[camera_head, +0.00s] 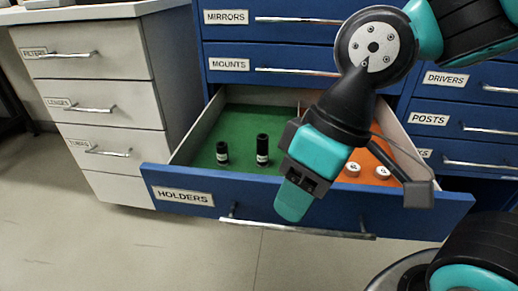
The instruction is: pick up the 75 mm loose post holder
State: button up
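Two black cylindrical holders with white labels stand upright on the green floor of the open HOLDERS drawer (290,208). The shorter holder (222,153) is on the left and the taller holder (262,150) is right of it. Their label text is too small to read, so I cannot tell which is the 75 mm one. My gripper (294,199) appears right of and nearer than both holders, in front of the drawer's front panel in the picture. Its teal fingers overlap from this angle, so its opening is unclear. Nothing shows held in it.
The drawer's right compartment has an orange floor with two white-topped round items, a left one (352,169) and a right one (383,172). My arm hides part of the drawer's middle. Closed MIRRORS and MOUNTS drawers (240,64) are above. A white cabinet (95,85) stands left.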

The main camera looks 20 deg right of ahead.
aim_at(262, 161)
jog(key=z, duration=3)
jog(key=k, duration=1.2)
jog(key=u, duration=2.05)
jog(key=i, duration=0.5)
jog(key=z, duration=0.05)
